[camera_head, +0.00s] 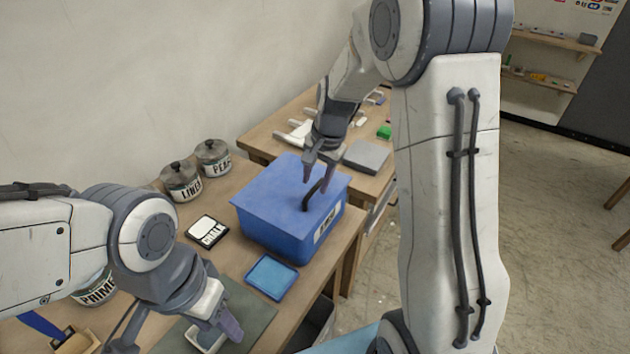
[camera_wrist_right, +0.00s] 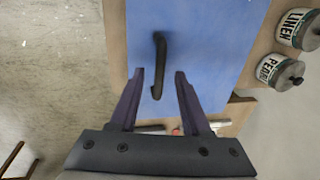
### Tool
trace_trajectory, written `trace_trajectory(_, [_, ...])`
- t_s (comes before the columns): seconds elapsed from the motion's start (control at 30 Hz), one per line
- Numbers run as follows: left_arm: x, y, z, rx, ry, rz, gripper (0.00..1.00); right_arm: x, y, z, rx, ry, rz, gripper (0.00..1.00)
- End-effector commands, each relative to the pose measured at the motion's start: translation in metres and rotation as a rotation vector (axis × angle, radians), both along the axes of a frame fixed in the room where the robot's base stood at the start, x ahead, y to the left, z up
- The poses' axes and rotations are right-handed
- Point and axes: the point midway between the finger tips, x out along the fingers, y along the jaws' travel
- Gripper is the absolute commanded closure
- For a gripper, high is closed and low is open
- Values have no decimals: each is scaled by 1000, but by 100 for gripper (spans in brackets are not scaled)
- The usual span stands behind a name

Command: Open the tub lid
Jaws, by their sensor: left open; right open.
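The blue tub (camera_head: 275,229) stands on the wooden table with its flat blue lid (camera_head: 275,190) on top. A dark handle (camera_head: 308,201) stands up from the lid. My right gripper (camera_head: 317,172) is open above the lid, close to the handle. In the right wrist view, the handle (camera_wrist_right: 159,62) lies just beyond the open fingertips of my right gripper (camera_wrist_right: 159,73), and the lid (camera_wrist_right: 205,50) fills the middle. Whether the fingers touch the handle cannot be told. My left gripper (camera_head: 180,345) is low at the front left, open, and partly cut off by the frame edge.
Labelled jars (camera_head: 181,181) stand along the wall. A second table behind holds a grey block (camera_head: 366,156) and small items. Open floor lies to the right.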

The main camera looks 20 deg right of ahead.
Motion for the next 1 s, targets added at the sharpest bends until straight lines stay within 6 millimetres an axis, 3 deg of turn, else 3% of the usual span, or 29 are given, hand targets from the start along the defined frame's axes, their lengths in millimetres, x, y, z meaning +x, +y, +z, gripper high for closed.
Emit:
trace_trajectory(0.13, [0, 0, 2, 0, 0, 0, 50, 1, 2, -12, 1, 2, 0, 53])
trace_trajectory(0.43, [0, 0, 2, 0, 0, 0, 50, 2, 2, -15, 0, -2, 1, 53])
trace_trajectory(0.47, [0, 0, 2, 0, 0, 0, 50, 2, 2, -15, 0, -2, 1, 57])
trace_trajectory(0.57, [0, 0, 2, 0, 0, 0, 50, 2, 2, -15, 0, 0, 1, 95])
trace_trajectory(0.6, [0, 0, 2, 0, 0, 0, 50, 2, 2, -15, 0, 0, 1, 100])
trace_trajectory(1.0, [0, 0, 2, 0, 0, 0, 50, 2, 2, -15, -1, -1, 1, 100])
